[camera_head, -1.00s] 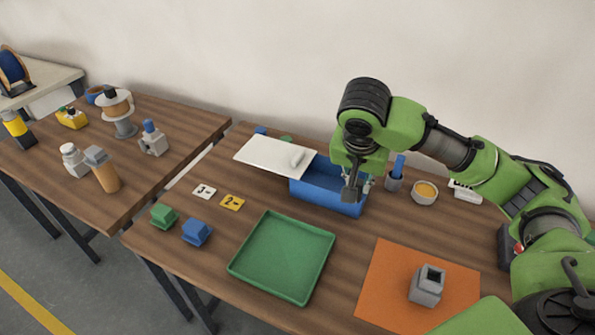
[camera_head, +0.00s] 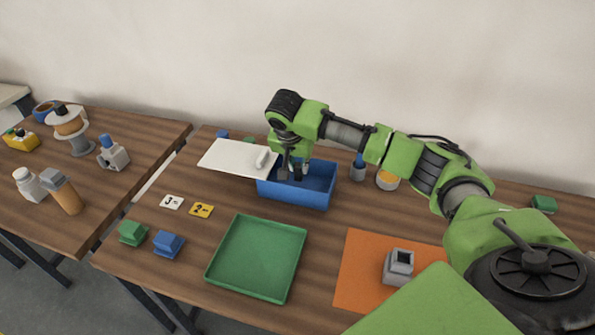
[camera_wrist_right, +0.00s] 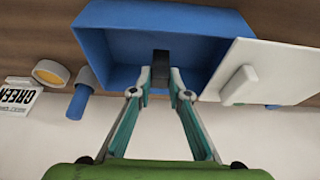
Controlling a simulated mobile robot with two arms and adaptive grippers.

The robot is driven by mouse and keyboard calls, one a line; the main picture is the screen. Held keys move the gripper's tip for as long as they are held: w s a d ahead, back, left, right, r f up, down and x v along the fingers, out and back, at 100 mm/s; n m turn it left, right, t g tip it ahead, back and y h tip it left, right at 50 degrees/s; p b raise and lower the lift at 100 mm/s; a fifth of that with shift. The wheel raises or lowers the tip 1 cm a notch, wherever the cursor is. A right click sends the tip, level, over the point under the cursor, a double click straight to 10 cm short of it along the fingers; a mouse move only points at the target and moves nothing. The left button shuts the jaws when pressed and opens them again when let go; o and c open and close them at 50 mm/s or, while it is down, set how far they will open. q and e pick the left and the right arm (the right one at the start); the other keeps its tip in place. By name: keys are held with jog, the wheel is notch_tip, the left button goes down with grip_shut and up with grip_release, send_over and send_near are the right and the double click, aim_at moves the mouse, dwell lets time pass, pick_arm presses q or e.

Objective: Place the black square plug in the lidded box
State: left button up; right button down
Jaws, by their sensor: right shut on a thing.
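The blue lidded box (camera_head: 296,196) stands at the back of the table with its right part open. Its white lid (camera_head: 226,157), with a pale handle, is at the left and reaches over the box's left edge. My right gripper (camera_head: 293,173) is at the box's opening, beside the lid. In the right wrist view, the fingers (camera_wrist_right: 161,85) are shut on the black square plug (camera_wrist_right: 160,66), which is over or inside the opening. Whether the plug touches the floor of the box I cannot tell. My left gripper is out of view.
A green tray (camera_head: 257,258) lies in front of the box. A grey square socket block (camera_head: 398,266) stands on an orange mat (camera_head: 360,270). A cup (camera_head: 387,179) and a blue-topped holder (camera_head: 358,168) stand right of the box.

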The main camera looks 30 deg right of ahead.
aim_at(296, 169)
jog(key=shift+w+f, duration=0.25)
notch_tip(296, 169, down, 2)
jog(key=shift+f+p, duration=0.1)
jog(key=shift+p, duration=0.6)
jog(key=shift+f, duration=0.5)
jog(key=c, duration=1.9)
grip_release()
jog(key=shift+f, duration=0.1)
jog(key=shift+a+r, duration=0.1)
jog(key=shift+r, duration=0.35)
jog(key=b+v, duration=0.1)
jog(key=v, duration=1)
jog(key=shift+s+r+b, duration=0.15)
jog(key=shift+s+b, duration=0.05)
jog(key=shift+b, duration=0.1)
